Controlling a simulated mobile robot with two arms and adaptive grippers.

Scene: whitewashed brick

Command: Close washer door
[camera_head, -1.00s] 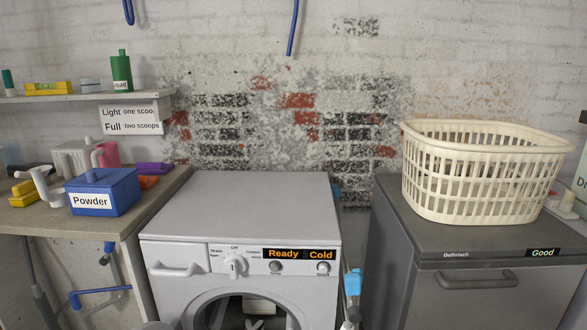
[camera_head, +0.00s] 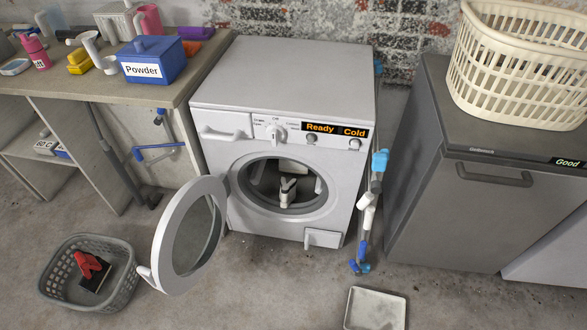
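The washer (camera_head: 290,75) is a white front-loader in the middle of the head view, with a panel reading "Ready" and "Cold". Its round door (camera_head: 163,240) is wide open, hinged at the left of the opening and swung out toward me and to the left. A small handle (camera_head: 146,272) sticks out at the door's free edge. The drum opening (camera_head: 245,185) is uncovered, with a pale object (camera_head: 288,192) showing inside. Neither of my grippers is in view.
A grey basket (camera_head: 122,290) with red and black items stands on the floor just left of the door. A pale tray (camera_head: 375,308) lies at the bottom right. Blue and white pipes (camera_head: 366,210) run beside the washer. A grey cabinet (camera_head: 425,190) bears a cream basket (camera_head: 520,75).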

